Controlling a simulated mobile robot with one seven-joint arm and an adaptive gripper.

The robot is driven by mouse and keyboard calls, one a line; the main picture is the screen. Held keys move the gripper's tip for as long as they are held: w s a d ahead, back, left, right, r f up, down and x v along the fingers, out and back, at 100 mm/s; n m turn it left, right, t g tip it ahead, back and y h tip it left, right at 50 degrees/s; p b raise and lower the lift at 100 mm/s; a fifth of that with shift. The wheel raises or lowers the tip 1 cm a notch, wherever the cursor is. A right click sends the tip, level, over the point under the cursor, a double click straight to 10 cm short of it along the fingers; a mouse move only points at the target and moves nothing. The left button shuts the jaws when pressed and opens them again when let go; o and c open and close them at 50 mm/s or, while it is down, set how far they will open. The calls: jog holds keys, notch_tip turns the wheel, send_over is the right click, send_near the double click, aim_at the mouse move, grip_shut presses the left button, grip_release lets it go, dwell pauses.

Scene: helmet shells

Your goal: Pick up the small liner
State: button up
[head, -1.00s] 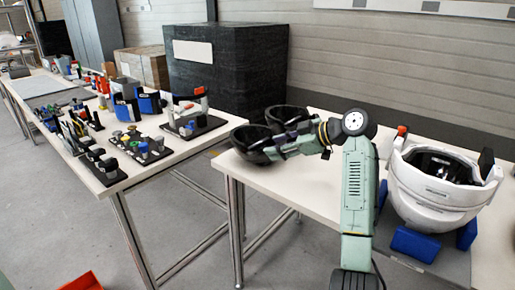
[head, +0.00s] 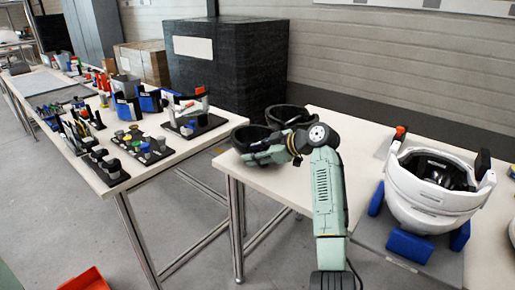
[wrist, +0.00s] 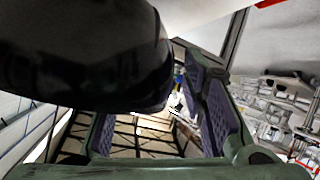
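Two black bowl-shaped liners lie near the left end of the table in the head view. One is at the front left (head: 246,134) and one is behind it to the right (head: 290,115). I cannot tell for certain which is the small one. My gripper (head: 252,155) is low at the front liner, and partly covers it. In the wrist view, a glossy black liner (wrist: 80,50) fills the upper left and hides much of the left finger. The right finger, with a purple pad, stands apart, with a gap between the fingers. The gripper looks open.
A white helmet shell (head: 432,190) sits on blue supports (head: 410,245) at the right of the table (head: 290,185). Another table with several small parts on black boards (head: 195,127) stands to the left, across a gap. A large black box (head: 225,70) stands behind.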

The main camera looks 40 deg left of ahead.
jog(key=c, duration=0.8)
grip_shut()
jog(key=shift+r, duration=0.15)
